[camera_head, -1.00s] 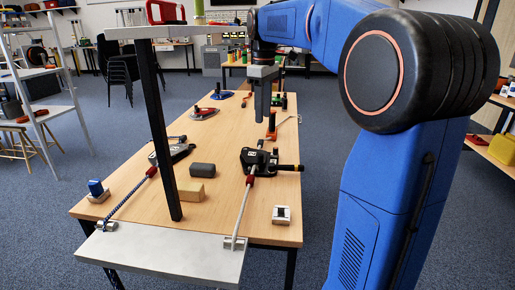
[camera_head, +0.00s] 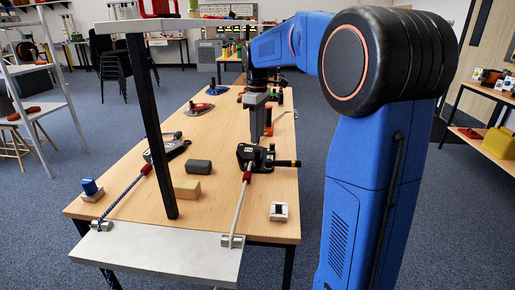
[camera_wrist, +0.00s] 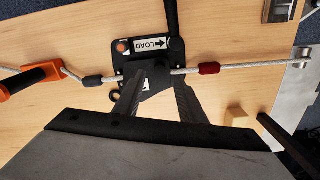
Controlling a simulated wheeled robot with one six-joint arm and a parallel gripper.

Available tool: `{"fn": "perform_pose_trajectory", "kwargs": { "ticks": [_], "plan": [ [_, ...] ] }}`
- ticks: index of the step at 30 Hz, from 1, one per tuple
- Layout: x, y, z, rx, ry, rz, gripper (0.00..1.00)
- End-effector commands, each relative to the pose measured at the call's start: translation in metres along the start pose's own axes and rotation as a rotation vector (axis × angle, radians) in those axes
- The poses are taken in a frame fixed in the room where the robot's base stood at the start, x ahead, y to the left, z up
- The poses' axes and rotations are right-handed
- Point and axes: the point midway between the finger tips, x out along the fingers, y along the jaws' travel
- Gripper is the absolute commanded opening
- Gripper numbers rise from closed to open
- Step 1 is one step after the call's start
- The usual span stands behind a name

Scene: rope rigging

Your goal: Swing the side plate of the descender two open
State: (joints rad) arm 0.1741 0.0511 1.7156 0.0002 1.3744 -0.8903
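A black descender (camera_head: 256,158) is rigged on the white rope on the right half of the table. In the wrist view this descender (camera_wrist: 146,60) shows a white LOAD label with an arrow, an orange-red button and a black handle. I cannot tell if its side plate is shut. A second, grey-and-black device (camera_head: 168,147) is on the blue rope to the left. My gripper (camera_head: 255,141) points down just above or behind the black descender. In the wrist view my gripper's fingers (camera_wrist: 158,86) are apart, with the descender's body between and beyond their tips; contact is unclear.
The white rope (camera_wrist: 245,65) runs taut through a red sleeve to a metal anchor. An orange-handled tool (camera_wrist: 32,79) is on its other side. A black post (camera_head: 152,130), wooden block (camera_head: 187,190), dark cylinder (camera_head: 199,167) and white-and-black block (camera_head: 278,211) stand nearby.

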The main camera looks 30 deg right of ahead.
Motion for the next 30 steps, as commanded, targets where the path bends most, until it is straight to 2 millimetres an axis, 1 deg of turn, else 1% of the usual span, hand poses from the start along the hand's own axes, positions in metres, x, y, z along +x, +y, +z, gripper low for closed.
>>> {"fn": "perform_pose_trajectory", "kwargs": {
  "ticks": [1,6,12,17,24,25,26,27,29,30],
  "plan": [
    [0.010,-0.001,0.001,0.000,-0.002,-0.003,0.37],
    [0.037,-0.001,0.001,0.000,-0.002,-0.003,0.37],
    [0.058,0.000,0.000,0.000,-0.001,-0.002,0.37],
    [0.064,0.000,0.000,0.000,0.000,0.000,0.37],
    [0.064,0.000,0.000,0.000,0.000,0.000,0.37],
    [0.064,0.000,0.000,0.000,0.000,0.000,0.34],
    [0.064,0.000,0.000,0.000,0.000,0.000,0.27],
    [0.064,0.000,0.000,0.000,0.000,0.000,0.18],
    [0.064,0.000,0.000,0.000,0.000,0.000,0.03],
    [0.064,0.000,0.000,0.000,0.000,0.000,0.00]
  ]
}}
